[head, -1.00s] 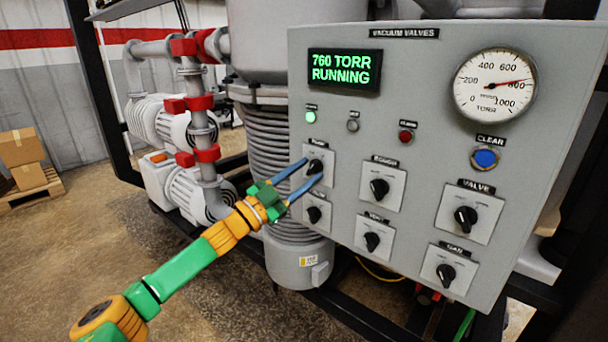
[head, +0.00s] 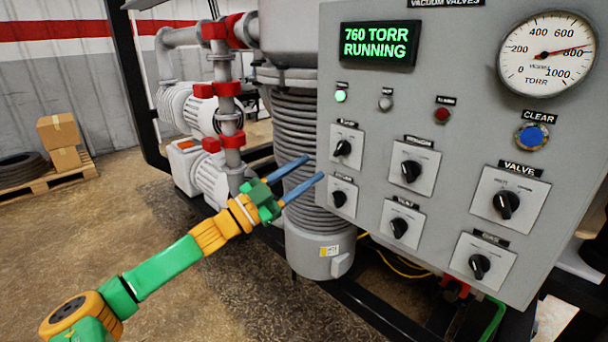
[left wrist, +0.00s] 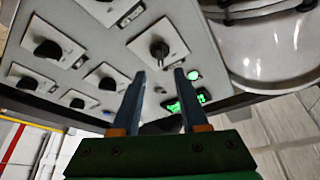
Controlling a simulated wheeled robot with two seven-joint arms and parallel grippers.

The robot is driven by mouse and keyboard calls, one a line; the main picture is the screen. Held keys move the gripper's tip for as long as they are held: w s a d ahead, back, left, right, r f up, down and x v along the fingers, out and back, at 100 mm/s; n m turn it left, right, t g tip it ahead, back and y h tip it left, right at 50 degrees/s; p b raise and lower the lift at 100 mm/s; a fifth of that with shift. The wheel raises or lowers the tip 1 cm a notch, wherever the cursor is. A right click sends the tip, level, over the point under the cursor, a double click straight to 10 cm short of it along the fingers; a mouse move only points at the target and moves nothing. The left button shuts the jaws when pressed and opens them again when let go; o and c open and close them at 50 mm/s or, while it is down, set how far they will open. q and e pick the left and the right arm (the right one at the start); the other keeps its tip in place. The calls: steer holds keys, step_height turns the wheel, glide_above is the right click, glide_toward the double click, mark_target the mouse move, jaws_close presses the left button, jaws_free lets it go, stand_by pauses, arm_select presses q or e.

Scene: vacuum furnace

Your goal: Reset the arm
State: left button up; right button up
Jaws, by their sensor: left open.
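My left arm comes in from the left in the head view, with green and orange links. Its gripper (head: 314,169) has two blue fingers set apart, with nothing between them. The fingertips are just left of the grey control panel (head: 450,110), near the upper left black knob (head: 343,148) and apart from it. In the left wrist view the open fingers (left wrist: 160,75) point toward the panel, with a knob (left wrist: 159,48) beyond them. My right gripper is in neither view.
The panel carries several black knobs, a blue button (head: 531,137), a gauge (head: 546,54) and a display (head: 378,46) reading 760 TORR RUNNING. Pumps (head: 210,182) and a ribbed column (head: 300,125) stand behind the gripper. A pallet with boxes (head: 60,140) is far left; floor at the lower left is clear.

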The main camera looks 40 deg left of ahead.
arm_select(q)
steer(key=s+a+f+n+g+y, duration=0.1)
steer(key=a+f+n+g+y, duration=0.15)
steer(key=f, duration=0.65)
steer(key=s+a+f+n+g+y, duration=0.1)
steer(key=a+f+n+y, duration=0.25)
steer(key=f, duration=0.45)
steer(key=s+a+f+n+g+y, duration=0.1)
steer(key=a+f+n+g+y, duration=0.2)
steer(key=f, duration=0.6)
steer(key=s+d+f+g, duration=0.15)
steer(key=s+f, duration=0.25)
steer(key=f, duration=0.4)
steer(key=s+a+f+g, duration=0.15)
steer(key=s+f, duration=0.25)
steer(key=f, duration=0.4)
steer(key=s+d+f+g, duration=0.5)
steer(key=s+d+f, duration=0.4)
steer(key=s+f, duration=0.3)
steer(key=s+d+f+m+g+h, duration=0.1)
steer(key=s+d+f+g, duration=0.1)
steer(key=s+d+f, duration=0.2)
steer(key=s+d+f+g+h, duration=0.2)
steer(key=s+d+f+g, duration=0.1)
steer(key=s+d, duration=0.8)
steer(key=shift+d+f+m+p, duration=0.4)
steer(key=shift+d+f+p, duration=0.05)
steer(key=shift+d+f, duration=0.3)
